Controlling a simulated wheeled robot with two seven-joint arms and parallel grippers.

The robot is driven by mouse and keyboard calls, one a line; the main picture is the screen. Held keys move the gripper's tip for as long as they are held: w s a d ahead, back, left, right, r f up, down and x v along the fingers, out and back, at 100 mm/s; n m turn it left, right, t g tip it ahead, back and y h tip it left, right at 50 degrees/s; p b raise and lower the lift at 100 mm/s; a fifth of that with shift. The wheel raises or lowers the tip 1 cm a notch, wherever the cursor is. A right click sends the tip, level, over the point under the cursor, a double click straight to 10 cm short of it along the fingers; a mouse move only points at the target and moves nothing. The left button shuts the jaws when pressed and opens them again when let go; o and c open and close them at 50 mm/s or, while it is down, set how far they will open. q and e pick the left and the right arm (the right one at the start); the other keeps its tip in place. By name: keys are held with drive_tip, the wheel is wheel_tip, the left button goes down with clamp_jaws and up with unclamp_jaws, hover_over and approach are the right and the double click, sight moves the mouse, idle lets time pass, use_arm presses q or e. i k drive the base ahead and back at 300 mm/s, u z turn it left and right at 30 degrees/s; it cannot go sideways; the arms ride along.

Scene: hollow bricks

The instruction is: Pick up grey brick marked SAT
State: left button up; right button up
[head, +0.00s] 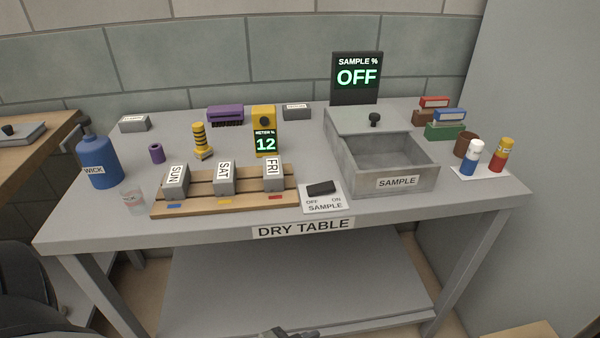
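The grey brick marked SAT (224,179) stands in the middle of a slatted wooden rack (200,208) at the front left of the table. The grey brick marked SUN (175,181) is to its left and the grey brick marked FRI (273,175) to its right, each with a gap between. A yellow tag lies on the rack's front edge before the SAT brick. Neither of my grippers shows clearly. Dark parts of my own body show at the lower left and bottom edge.
An open grey SAMPLE box (405,183) and a switch plate (321,198) are right of the rack. A yellow meter reading 12 (265,142) and a yellow-black post (201,141) stand behind it. A blue WICK bottle (98,161) and a clear glass (131,202) are left.

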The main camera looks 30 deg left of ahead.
sight(225, 174)
drive_tip(key=z, duration=0.9)
drive_tip(key=k, duration=0.7)
drive_tip(key=u, duration=1.65)
drive_tip(key=i, duration=0.15)
drive_tip(key=z, duration=0.4)
